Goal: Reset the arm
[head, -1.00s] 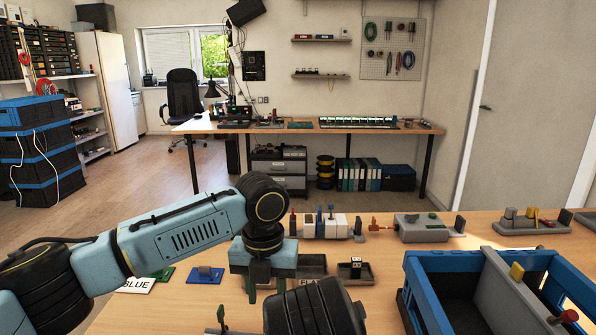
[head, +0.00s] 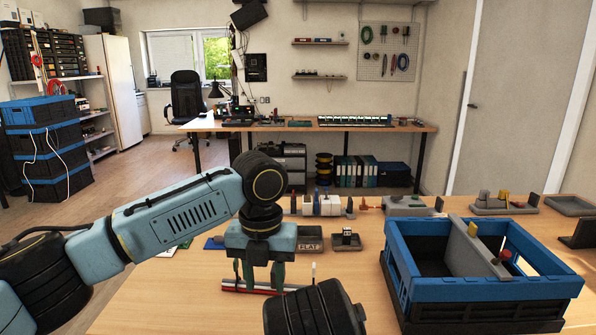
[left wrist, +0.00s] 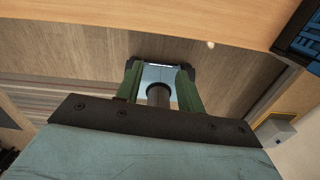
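My left arm comes in from the left in the head view. My left gripper (head: 261,275) points down above the wooden table, its two green fingers apart. In the left wrist view the left gripper (left wrist: 160,84) is open, with nothing held between the fingers. My right gripper does not show.
A blue and black crate (head: 480,312) with a grey divider stands at the right. A small tray marked FLAT (head: 310,246) and another small tray (head: 346,243) lie behind the gripper. Several fixtures (head: 404,206) line the table's back edge. Table between gripper and crate looks mostly clear.

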